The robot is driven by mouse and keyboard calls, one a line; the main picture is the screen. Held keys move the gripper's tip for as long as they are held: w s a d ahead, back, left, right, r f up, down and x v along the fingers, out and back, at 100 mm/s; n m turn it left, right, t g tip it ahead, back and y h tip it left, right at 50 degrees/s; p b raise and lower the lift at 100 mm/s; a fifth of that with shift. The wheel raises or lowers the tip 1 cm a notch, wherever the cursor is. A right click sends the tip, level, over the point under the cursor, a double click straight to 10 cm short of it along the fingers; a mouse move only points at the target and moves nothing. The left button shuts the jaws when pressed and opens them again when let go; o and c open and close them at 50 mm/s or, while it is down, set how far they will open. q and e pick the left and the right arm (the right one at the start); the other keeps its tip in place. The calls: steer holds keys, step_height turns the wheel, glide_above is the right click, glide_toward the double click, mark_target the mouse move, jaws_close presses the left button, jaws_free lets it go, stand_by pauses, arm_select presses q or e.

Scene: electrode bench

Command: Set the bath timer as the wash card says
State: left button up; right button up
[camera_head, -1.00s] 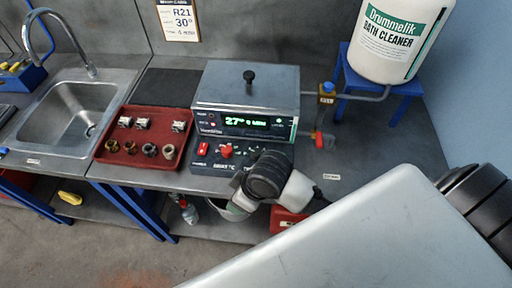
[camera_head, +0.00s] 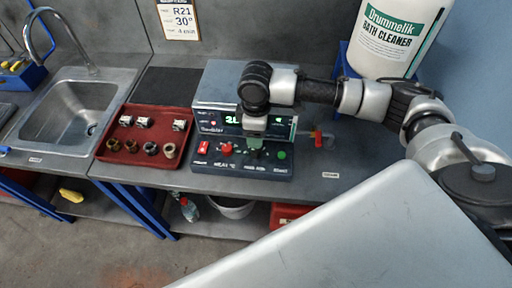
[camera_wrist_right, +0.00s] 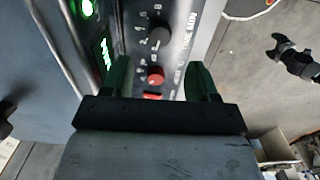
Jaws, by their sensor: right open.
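The wash card (camera_head: 179,18) on the back wall reads R21, 30° and a line that looks like 4 min. The steel bath (camera_head: 222,83) has a lit green display (camera_head: 232,120), partly covered by my right wrist. On its front panel are a red switch (camera_head: 203,147), a red knob (camera_head: 226,149) and a green button (camera_head: 282,155). My right gripper (camera_head: 255,143) is open and empty before the panel, over the minutes dial. In the right wrist view, a dark knob (camera_wrist_right: 159,37) and the red knob (camera_wrist_right: 155,76) show between and beyond the fingers. My left gripper is out of view.
A red tray (camera_head: 118,157) with several metal fittings lies left of the bath, beside the sink (camera_head: 70,122). A bath cleaner drum (camera_head: 393,40) stands on a blue stand at the right. A red-handled valve (camera_head: 318,138) is right of the bath.

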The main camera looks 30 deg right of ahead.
mark_target(256, 150)
step_height(256, 150, down, 9)
steer(key=shift+r+p, duration=0.2)
steer(key=shift+p, duration=0.55)
steer(key=c, duration=0.9)
